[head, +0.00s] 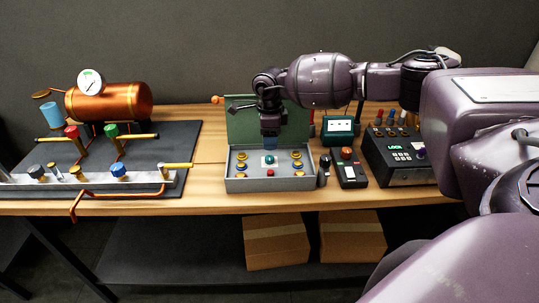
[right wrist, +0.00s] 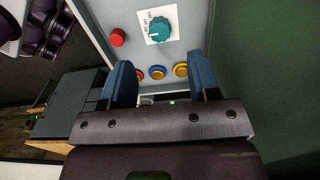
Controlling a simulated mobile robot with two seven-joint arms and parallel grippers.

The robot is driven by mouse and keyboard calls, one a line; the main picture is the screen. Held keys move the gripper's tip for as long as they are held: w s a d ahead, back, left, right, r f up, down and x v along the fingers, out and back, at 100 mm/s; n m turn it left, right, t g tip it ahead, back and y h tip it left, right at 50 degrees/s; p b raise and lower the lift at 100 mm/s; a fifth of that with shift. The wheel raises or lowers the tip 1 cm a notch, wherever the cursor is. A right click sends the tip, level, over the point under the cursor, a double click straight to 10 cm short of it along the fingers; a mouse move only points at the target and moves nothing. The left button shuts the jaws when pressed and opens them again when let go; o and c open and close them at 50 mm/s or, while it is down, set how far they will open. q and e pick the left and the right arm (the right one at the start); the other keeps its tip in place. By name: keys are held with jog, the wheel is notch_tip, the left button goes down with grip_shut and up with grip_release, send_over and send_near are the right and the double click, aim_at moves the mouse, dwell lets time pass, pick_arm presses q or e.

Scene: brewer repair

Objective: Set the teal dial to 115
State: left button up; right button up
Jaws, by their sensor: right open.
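The teal dial (head: 269,159) sits on the grey panel box (head: 268,184) in the middle of the table. In the right wrist view the teal dial (right wrist: 160,28) stands on a white scale label, whose figures are too small to read. My right gripper (head: 269,142) points down above the box, just behind the dial. In the right wrist view its blue fingers (right wrist: 161,80) are spread wide and empty, with the dial beyond the tips and apart from them. My left gripper is not in view.
A red button (right wrist: 118,37) and several yellow-rimmed buttons (right wrist: 180,69) surround the dial. The box's green lid (head: 240,120) stands open behind. A dark handheld device (head: 347,170) and a keypad unit (head: 398,155) stand to the right; a copper boiler (head: 125,102) stands left.

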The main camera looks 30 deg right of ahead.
aim_at(270, 158)
notch_tip(270, 158, down, 7)
dwell(0.3)
jog(key=c, duration=0.9)
